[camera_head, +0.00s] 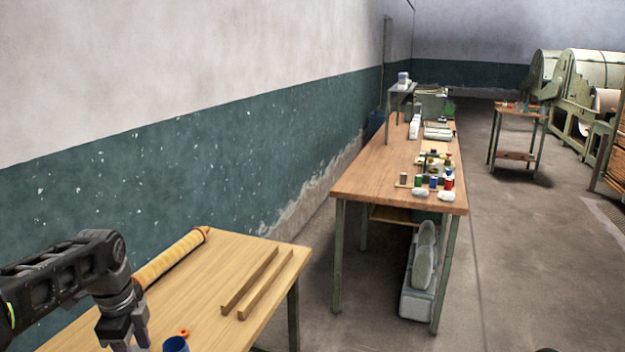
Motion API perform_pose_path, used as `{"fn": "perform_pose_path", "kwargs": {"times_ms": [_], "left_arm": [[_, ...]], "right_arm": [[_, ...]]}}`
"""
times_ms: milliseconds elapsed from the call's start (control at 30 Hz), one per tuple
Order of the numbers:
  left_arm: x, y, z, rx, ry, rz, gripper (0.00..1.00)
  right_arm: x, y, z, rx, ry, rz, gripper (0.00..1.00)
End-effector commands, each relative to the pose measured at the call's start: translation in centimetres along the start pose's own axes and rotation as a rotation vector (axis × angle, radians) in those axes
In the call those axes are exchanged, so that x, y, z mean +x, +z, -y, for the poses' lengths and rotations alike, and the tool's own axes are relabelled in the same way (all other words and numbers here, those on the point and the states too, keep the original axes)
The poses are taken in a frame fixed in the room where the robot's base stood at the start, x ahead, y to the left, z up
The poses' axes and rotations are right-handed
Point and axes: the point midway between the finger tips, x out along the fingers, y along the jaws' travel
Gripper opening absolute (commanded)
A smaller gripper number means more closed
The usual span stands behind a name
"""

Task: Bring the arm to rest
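My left arm comes in from the left edge over the near wooden table (212,290). Its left gripper (128,338) points down over the front left of that table, near the bottom edge of the picture. The fingertips are partly cut off, so I cannot tell how far apart they are. I see no object held in it. My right gripper is out of view.
On the near table lie a yellow roll (170,258), two wooden strips (258,284), a small orange ring (184,333) and a blue cup (176,344). A long workbench (362,186) with spools stands beyond. Open floor (520,270) lies right.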

Motion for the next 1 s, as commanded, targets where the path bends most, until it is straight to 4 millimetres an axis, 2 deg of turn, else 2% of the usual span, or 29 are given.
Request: {"fn": "perform_pose_path", "kwargs": {"times_ms": [200,333,467,567,667,700,767,800,867,900,1000], "left_arm": [[1.0,-1.4,2.8,-0.203,-0.124,-0.052,0.54],[3.3,-3.2,4.4,-0.380,-0.191,-0.124,0.54],[7.4,-6.3,5.3,-0.593,-0.221,-0.230,0.54],[12.6,-10.1,4.6,-0.812,-0.203,-0.337,0.54],[18.8,-14.6,1.9,-1.069,-0.134,-0.438,0.54],[21.2,-16.3,0.2,-1.172,-0.098,-0.467,0.54],[24.4,-18.5,-2.9,-1.309,-0.040,-0.492,0.54],[26.4,-19.8,-5.3,-1.393,0.001,-0.495,0.54],[29.0,-21.4,-9.1,-1.501,0.059,-0.485,0.54],[30.5,-22.3,-11.9,-1.555,0.097,-0.467,0.54],[33.1,-23.7,-18.6,-1.631,0.179,-0.397,0.54]], "right_arm": [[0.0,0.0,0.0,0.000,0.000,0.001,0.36],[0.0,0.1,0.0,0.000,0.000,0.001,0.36],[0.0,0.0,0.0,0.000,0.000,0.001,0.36],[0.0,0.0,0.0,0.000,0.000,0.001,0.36],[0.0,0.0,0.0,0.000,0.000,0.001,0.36],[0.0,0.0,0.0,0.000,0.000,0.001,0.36],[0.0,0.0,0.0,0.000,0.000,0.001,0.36],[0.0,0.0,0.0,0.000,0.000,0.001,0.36],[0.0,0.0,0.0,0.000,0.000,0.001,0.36],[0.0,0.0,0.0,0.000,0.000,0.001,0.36],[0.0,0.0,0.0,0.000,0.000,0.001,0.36]]}}
